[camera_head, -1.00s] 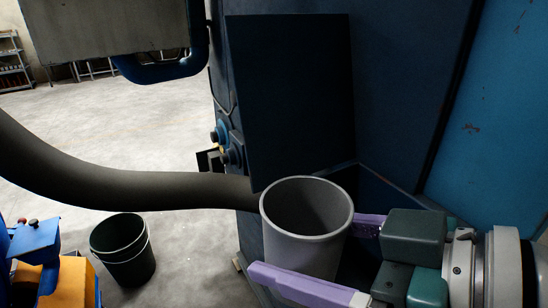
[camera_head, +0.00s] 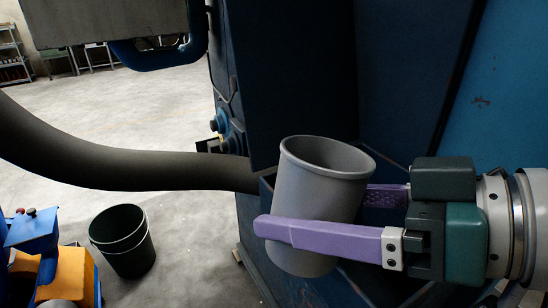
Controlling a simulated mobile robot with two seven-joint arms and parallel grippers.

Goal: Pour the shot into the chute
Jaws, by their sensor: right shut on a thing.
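A grey bucket (camera_head: 312,197) is held in my right gripper (camera_head: 312,212). The purple fingers are shut on it, one across its near side and one behind it. The bucket is tilted, its top leaning to the right and its rim lower on the right. Only the grey inner wall shows; no shot can be made out inside. The dark blue chute edge (camera_head: 267,187) shows just behind the bucket on the blue machine (camera_head: 290,75); most of its opening is hidden by the bucket and gripper. My left gripper is not in view.
A thick dark hose (camera_head: 130,170) runs from the left to the machine, beside the bucket. A black bin (camera_head: 122,240) stands on the floor. Blue and orange equipment (camera_head: 70,272) is at lower left. Knobs (camera_head: 219,130) sit on the machine's side.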

